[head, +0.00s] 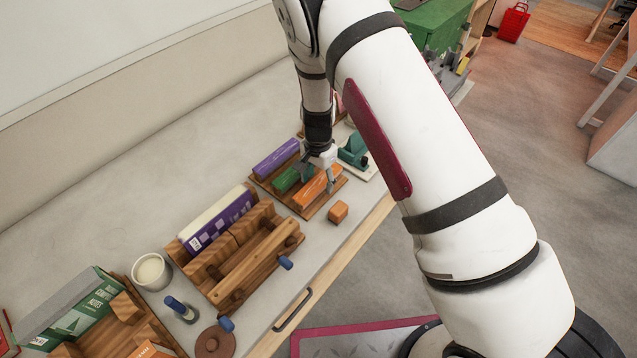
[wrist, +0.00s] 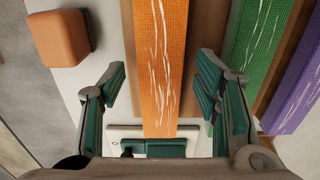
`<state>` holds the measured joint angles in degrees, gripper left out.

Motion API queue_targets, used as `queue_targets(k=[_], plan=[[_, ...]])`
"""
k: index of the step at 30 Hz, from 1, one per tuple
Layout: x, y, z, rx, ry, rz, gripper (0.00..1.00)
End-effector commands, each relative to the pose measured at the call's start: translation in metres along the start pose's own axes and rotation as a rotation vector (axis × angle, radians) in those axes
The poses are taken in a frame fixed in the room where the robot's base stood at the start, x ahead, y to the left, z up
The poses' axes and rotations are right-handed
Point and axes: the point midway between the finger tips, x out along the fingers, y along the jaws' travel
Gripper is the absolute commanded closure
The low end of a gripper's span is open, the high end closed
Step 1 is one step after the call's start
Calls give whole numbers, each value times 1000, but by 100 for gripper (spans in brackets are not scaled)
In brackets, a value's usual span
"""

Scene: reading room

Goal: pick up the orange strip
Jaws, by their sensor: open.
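The orange strip (head: 310,190) lies on a wooden board (head: 334,193) near the counter's front edge, beside a green strip and a purple one. In the wrist view the orange strip (wrist: 160,65) runs away from me between the two fingers, with white streaks on its top. My gripper (head: 317,173) is over the board, above the orange strip. In the wrist view my gripper (wrist: 160,90) is open, with one green-padded finger on each side of the strip and gaps to both. I cannot tell how far the fingertips are above the board.
The green strip (wrist: 252,45) and purple strip (wrist: 300,90) lie right of the fingers in the wrist view. An orange block (head: 338,212) sits in front of the board. A teal tool (head: 354,150) stands behind. A wooden rack (head: 245,265) and white cup (head: 152,271) are left.

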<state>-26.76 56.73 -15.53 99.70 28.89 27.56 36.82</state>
Motion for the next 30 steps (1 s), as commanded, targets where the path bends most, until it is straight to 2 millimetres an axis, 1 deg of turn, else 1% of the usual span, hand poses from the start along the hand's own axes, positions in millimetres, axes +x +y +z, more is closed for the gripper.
queue_targets(k=[5, 6, 7, 10, 11, 20, 23, 26, 30], plan=[[0, 0, 0, 0, 0, -1, 43], [0, 0, 0, 0, 0, -1, 48], [0, 0, 0, 0, 0, -1, 55], [0, 0, 0, 0, 0, 0, 77], [0, 0, 0, 0, 0, 0, 80], [0, 0, 0, 0, 0, 0, 80], [-3, -1, 0, -1, 0, -1, 80], [-14, -2, 0, -1, 1, -3, 80], [-39, -2, 0, -1, 2, -4, 80]])
